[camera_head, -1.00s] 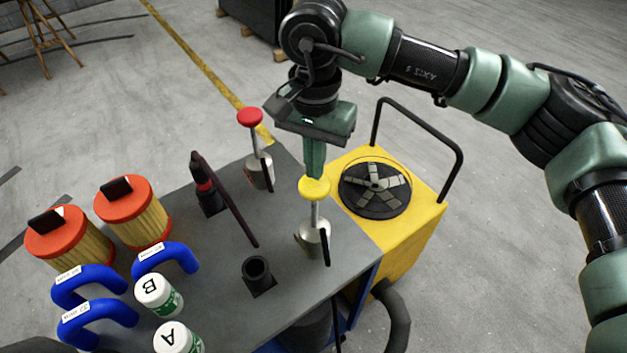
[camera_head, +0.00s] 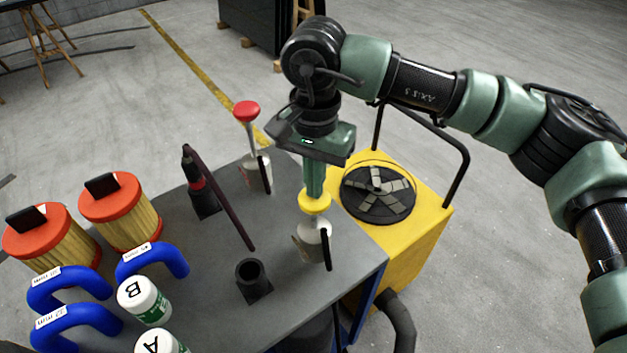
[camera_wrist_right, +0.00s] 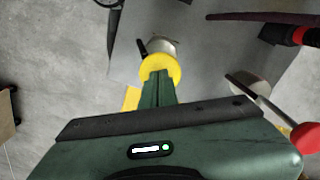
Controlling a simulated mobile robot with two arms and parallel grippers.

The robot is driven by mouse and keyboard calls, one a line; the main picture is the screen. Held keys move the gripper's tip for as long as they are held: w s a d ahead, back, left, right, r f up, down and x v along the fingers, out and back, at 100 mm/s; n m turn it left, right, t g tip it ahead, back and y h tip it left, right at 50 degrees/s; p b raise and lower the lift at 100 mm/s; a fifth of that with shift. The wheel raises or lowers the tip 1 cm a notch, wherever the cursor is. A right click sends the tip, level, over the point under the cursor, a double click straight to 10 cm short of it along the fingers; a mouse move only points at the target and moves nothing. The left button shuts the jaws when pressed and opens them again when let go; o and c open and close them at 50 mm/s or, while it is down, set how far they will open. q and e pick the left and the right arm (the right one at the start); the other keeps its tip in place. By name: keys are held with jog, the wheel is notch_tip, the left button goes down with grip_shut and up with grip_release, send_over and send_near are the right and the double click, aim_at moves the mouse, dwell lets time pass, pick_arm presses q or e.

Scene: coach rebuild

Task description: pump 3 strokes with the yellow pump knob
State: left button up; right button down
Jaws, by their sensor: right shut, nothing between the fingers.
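The yellow pump knob (camera_head: 318,207) sits low, just above its silver pump body (camera_head: 316,238) at the right edge of the grey table. Little of its rod shows. My right gripper (camera_head: 314,193) is shut and empty, pointing down with its fingertips on top of the knob. In the right wrist view the fingertips (camera_wrist_right: 159,74) lie over the yellow knob (camera_wrist_right: 160,64), with part of the pump body behind it. My left gripper is not in view.
A red-knobbed pump (camera_head: 246,110) stands behind to the left, its rod extended. A dark lever (camera_head: 222,200) slants beside it. A black socket (camera_head: 250,276), orange-capped filters (camera_head: 120,212), blue hoses (camera_head: 152,261) and white bottles (camera_head: 144,299) stand left. A yellow fan unit (camera_head: 415,235) is right.

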aim_at(316, 203)
jog(key=shift+s+f+b, duration=0.1)
jog(key=shift+f+b, duration=2)
jog(key=shift+f, duration=0.65)
jog(key=shift+r+p, duration=0.55)
jog(key=shift+r, duration=0.25)
jog(key=shift+r+p, duration=2.7)
jog(key=shift+r, duration=2.7)
jog(key=shift+f, duration=0.15)
jog(key=shift+f+b, duration=4.9)
jog(key=shift+f, duration=1)
jog(key=shift+d, duration=0.15)
